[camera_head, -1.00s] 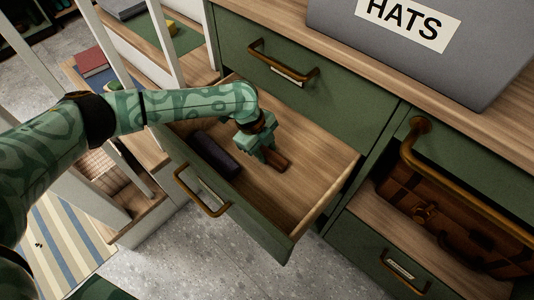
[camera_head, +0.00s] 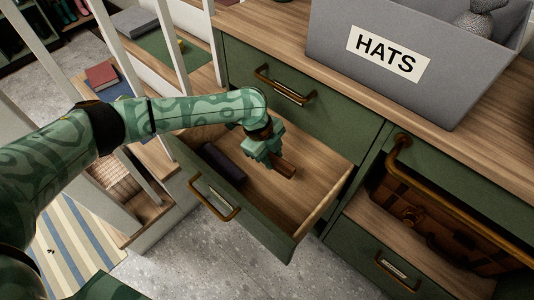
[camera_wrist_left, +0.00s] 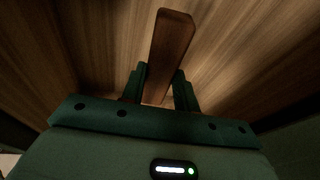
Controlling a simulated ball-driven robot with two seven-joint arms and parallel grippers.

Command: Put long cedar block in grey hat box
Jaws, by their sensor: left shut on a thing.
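The long cedar block (camera_head: 285,168) is a reddish-brown bar inside an open green drawer (camera_head: 318,205) with a wooden floor. My left gripper (camera_head: 272,158) is shut on the block. In the left wrist view the block (camera_wrist_left: 172,45) stands out between the two fingers (camera_wrist_left: 160,88), its far part reaching beyond them. I cannot tell whether it touches the drawer floor. The grey hat box (camera_head: 340,75), labelled HATS, stands on the wooden counter above the drawers at the upper right. Its open top shows a grey knitted thing inside. My right gripper is not in view.
A dark purple block (camera_head: 223,163) lies in the drawer, left of my gripper. A closed drawer with a brass handle (camera_head: 285,86) is above it. A brown suitcase (camera_head: 440,218) sits in a compartment at right. White posts (camera_head: 173,45) stand at left, near my arm.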

